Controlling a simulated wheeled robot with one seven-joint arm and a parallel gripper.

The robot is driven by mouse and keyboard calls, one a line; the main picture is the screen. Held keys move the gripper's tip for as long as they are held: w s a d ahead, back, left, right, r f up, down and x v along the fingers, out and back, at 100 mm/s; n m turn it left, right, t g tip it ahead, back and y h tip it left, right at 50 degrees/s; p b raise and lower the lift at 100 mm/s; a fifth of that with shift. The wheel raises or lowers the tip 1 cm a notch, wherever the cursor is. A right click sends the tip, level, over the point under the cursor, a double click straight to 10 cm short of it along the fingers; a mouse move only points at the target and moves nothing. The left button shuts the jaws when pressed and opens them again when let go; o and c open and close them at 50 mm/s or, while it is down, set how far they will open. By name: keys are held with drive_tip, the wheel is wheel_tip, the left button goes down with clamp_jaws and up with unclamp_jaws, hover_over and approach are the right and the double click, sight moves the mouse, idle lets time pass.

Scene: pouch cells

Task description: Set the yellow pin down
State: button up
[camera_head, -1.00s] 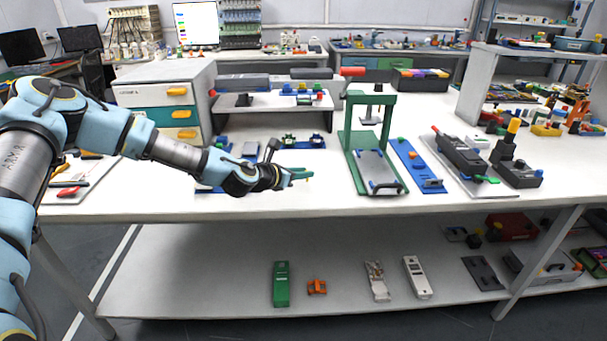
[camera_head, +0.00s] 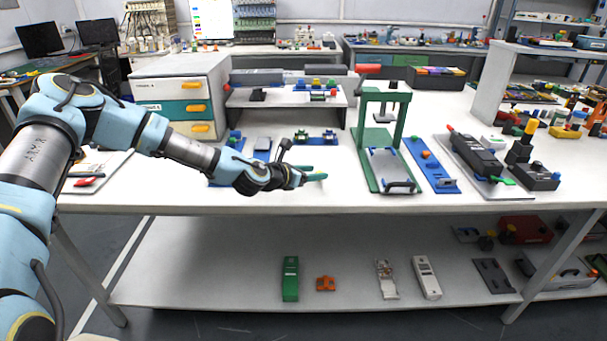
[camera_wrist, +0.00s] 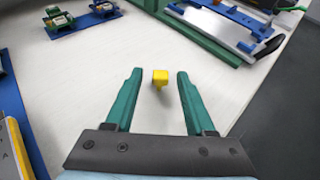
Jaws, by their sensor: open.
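The yellow pin (camera_wrist: 160,76) shows in the wrist view on the white table, between the fingertips of my gripper (camera_wrist: 158,82). There are gaps on both sides, and neither finger touches it. The pin has a square yellow head with a short narrower part below; I cannot tell exactly how it rests. My gripper has two green fingers, spread open and empty. In the head view my gripper (camera_head: 316,174) is low over the front of the table, left of the green press. The pin cannot be made out there.
The green press (camera_head: 366,160) stands right of my gripper, with a blue strip (camera_head: 430,166) beyond it. White table is clear around the pin. The table's front edge is near.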

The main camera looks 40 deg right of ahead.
drive_tip(key=b+v, duration=0.2)
drive_tip(key=v, duration=0.9)
drive_tip(key=shift+a+r, duration=0.1)
drive_tip(key=w+a+f+m+y, duration=0.1)
drive_tip(key=a+f+m+y, duration=0.4)
drive_tip(key=a, duration=0.6)
drive_tip(key=w+a+m+y, duration=0.2)
drive_tip(key=a+m+y, duration=0.1)
drive_tip(key=a+m, duration=0.65)
drive_tip(key=s+a+r+m+y, duration=0.1)
drive_tip(key=a+r, duration=0.3)
drive_tip(key=a, duration=0.4)
drive_tip(key=s+a+r+m+y, duration=0.1)
drive_tip(key=a+r+m+y, duration=0.1)
drive_tip(key=a, duration=0.7)
drive_tip(key=s+a+r+m+y, duration=0.2)
drive_tip(key=a+r+m, duration=0.1)
drive_tip(key=a+r, duration=0.3)
drive_tip(key=shift+a+r, duration=0.4)
drive_tip(key=shift+a, duration=0.8)
drive_tip(key=shift+d, duration=0.15)
